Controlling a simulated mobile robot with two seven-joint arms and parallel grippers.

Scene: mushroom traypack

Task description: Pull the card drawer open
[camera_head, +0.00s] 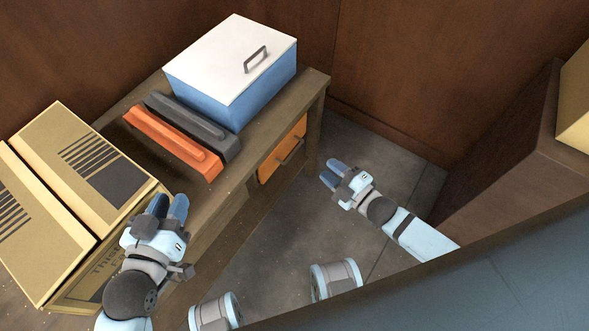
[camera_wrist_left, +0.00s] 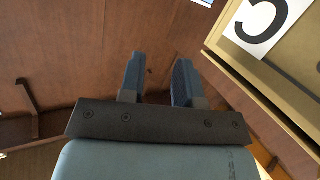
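The card drawer (camera_head: 282,149) has an orange front with a dark bar handle (camera_head: 291,152), set under the top of a wooden table. It looks shut. My right gripper (camera_head: 332,173) is to the right of the drawer front, apart from the handle, with its blue fingers parted and nothing between them. My left gripper (camera_head: 168,206) is over the near left part of the table, beside a cardboard box. In the left wrist view its two fingers (camera_wrist_left: 158,80) are apart and empty.
On the table (camera_head: 222,190) stand a blue box with a white handled lid (camera_head: 228,62), an orange bar-shaped piece (camera_head: 175,143), a dark grey one (camera_head: 195,126) and cardboard boxes (camera_head: 85,165). A brown cabinet (camera_head: 510,165) stands at right. The floor (camera_head: 385,150) between is clear.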

